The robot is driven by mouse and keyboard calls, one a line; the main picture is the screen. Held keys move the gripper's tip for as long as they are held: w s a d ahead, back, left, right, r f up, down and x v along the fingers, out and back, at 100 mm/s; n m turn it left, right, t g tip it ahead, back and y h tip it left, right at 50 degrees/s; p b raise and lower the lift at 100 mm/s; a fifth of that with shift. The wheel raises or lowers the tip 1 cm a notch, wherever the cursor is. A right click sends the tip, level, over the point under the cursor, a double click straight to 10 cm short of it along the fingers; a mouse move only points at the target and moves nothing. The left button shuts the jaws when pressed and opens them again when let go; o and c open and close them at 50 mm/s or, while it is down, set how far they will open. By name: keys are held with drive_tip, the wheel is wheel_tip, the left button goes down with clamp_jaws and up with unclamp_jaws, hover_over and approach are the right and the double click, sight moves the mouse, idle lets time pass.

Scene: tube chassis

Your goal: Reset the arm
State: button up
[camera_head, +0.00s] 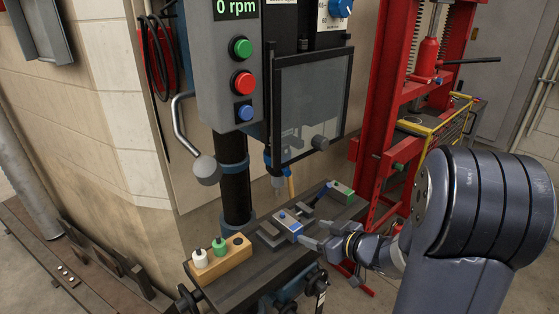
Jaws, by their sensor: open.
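My arm (470,215) reaches in from the right side of the picture, with its large dark grey joint in front. My gripper (312,238) is at the end of it, low over the right edge of the drill press table (225,283). Its fingers point left, towards a small grey and blue vise (287,227) on the table. The gripper is open and I see nothing held in it. Whether a finger touches the vise, I cannot tell.
The drill press control box (234,60) and clear guard (310,95) stand above the table. A wooden block (222,262) with a white and a green-topped piece sits at the table's front left. A red press frame (385,110) and yellow-edged basket (430,130) stand behind my arm.

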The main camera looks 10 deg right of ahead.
sight(296, 227)
drive_tip(key=x, duration=0.8)
drive_tip(key=shift+w+a+f+b, duration=0.15)
drive_tip(key=shift+a+f+b, duration=0.1)
drive_tip(key=shift+b, duration=0.15)
